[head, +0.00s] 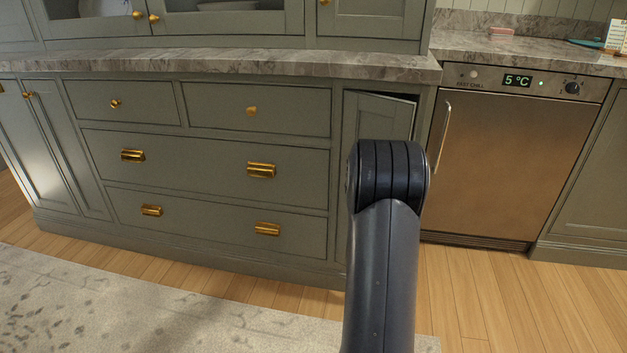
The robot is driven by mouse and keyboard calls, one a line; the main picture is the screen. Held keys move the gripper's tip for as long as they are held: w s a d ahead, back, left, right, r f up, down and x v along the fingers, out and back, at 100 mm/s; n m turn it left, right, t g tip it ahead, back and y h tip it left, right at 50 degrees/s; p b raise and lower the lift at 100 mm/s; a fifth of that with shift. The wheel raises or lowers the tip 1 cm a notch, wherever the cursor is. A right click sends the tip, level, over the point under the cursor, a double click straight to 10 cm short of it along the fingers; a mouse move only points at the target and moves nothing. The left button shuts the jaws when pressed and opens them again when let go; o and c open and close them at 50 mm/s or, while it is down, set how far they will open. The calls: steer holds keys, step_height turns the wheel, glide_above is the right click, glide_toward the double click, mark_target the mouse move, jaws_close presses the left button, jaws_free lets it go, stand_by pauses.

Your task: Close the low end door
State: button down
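The low end door (379,122) is a narrow grey-green door at the right end of the lower cabinet. Its top edge stands out from the frame at an angle with a dark gap above it, so it is ajar. My arm stands in front of it and hides most of its middle and lower part. My gripper is not visible; only dark arm links show, at the lower centre right. I cannot tell whether my arm touches the door.
Drawers with brass pulls (261,170) fill the cabinet left of the door. A steel chiller (510,150) with a vertical handle (443,137) stands to the right. A stone counter (220,65) runs above. Wooden floor (480,300) and a pale rug (150,310) lie in front, clear.

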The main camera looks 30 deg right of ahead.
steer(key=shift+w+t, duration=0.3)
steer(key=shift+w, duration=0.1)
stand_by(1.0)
